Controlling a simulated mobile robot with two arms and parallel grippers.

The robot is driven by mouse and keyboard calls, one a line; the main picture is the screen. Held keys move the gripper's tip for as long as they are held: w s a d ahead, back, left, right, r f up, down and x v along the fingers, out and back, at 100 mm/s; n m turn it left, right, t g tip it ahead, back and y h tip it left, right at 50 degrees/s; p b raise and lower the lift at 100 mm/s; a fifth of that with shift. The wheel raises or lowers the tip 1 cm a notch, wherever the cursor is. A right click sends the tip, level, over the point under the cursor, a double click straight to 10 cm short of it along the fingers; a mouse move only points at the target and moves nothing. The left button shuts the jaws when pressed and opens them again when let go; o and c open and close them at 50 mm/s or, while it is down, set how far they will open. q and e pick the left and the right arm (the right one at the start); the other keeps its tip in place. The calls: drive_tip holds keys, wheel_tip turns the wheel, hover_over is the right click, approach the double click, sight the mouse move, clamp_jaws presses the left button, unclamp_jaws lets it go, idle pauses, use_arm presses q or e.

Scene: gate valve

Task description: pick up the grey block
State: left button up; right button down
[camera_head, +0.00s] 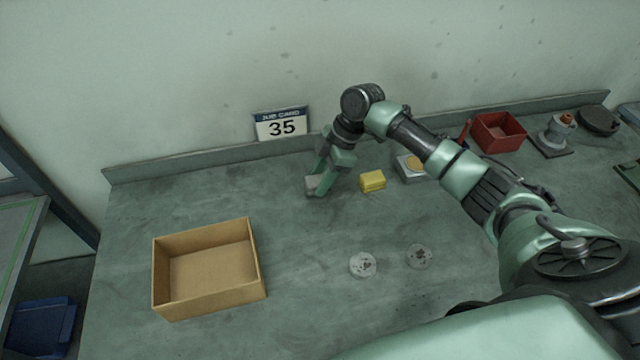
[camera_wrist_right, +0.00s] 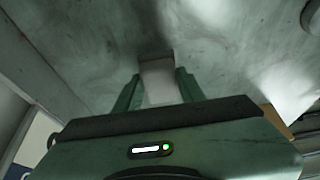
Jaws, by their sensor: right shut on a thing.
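The grey block (camera_head: 312,184) is at the back middle of the bench, below the number 35 card. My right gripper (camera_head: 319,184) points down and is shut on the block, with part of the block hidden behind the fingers. In the right wrist view the block (camera_wrist_right: 158,82) sits between the two green fingers (camera_wrist_right: 158,90). I cannot tell whether the block touches the bench or is slightly above it. My left gripper is in neither view.
A yellow block (camera_head: 372,181) lies just right of the gripper. An open cardboard box (camera_head: 259,270) stands front left. Two round discs (camera_head: 362,265) (camera_head: 419,256) lie in the middle. A red bin (camera_head: 498,133) stands at the back right. The number card (camera_head: 282,124) leans at the wall.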

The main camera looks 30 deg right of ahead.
sight(320, 179)
wheel_tip(320, 179, up, 18)
drive_tip(key=b, duration=0.2)
drive_tip(key=shift+b, duration=0.3)
